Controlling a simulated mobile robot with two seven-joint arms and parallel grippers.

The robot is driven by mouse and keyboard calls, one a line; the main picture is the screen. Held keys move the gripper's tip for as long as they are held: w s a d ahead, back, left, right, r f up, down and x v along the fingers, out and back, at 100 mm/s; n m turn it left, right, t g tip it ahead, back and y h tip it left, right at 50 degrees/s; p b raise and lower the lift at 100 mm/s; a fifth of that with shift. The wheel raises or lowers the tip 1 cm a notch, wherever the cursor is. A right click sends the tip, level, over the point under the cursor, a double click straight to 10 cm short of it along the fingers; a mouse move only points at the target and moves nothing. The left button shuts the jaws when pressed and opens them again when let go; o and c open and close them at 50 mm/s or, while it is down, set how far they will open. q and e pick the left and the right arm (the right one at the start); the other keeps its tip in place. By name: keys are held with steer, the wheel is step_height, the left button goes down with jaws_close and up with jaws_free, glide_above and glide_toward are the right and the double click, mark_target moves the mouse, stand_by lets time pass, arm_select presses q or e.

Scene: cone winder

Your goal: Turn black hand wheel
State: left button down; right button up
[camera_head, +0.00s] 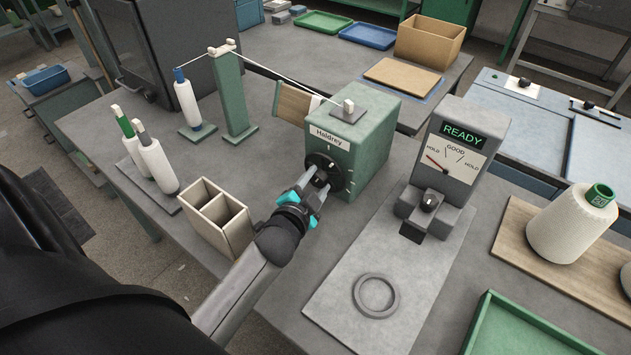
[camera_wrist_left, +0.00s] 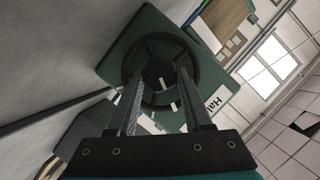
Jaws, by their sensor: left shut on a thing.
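The black hand wheel (camera_head: 325,164) is on the front face of the green winder box (camera_head: 364,135) labelled Haldrey. My left gripper (camera_head: 315,180) reaches it from the front, its fingers shut on the wheel's hub area. In the left wrist view the wheel (camera_wrist_left: 161,39) is a spoked black ring, with the two fingers of my left gripper (camera_wrist_left: 164,72) on either side of its centre. A pale mark shows at the hub. The exact contact is partly hidden by the fingers. My right gripper is not in view.
A divided wooden box (camera_head: 216,218) stands left of my left arm. A grey gauge unit reading READY (camera_head: 459,150) stands to the right, with a grey ring (camera_head: 376,295) in front. White thread cones (camera_head: 157,165) stand at left. A large cone (camera_head: 571,225) sits on a board at right.

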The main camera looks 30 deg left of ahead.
arm_select(q)
steer(key=m+b, duration=0.1)
steer(key=m+t+y+b, duration=0.1)
steer(key=b, duration=0.1)
steer(key=shift+d+f+m, duration=0.15)
steer(key=shift+f+m, duration=0.15)
steer(key=shift+f, duration=0.05)
steer(key=m+y+b, duration=0.1)
steer(key=m+b, duration=0.1)
steer(key=shift+t+b, duration=0.3)
steer(key=shift+t, duration=0.1)
steer(key=shift+m, duration=0.3)
steer(key=shift+r, duration=0.1)
steer(key=shift+c, duration=1.6)
jaws_free()
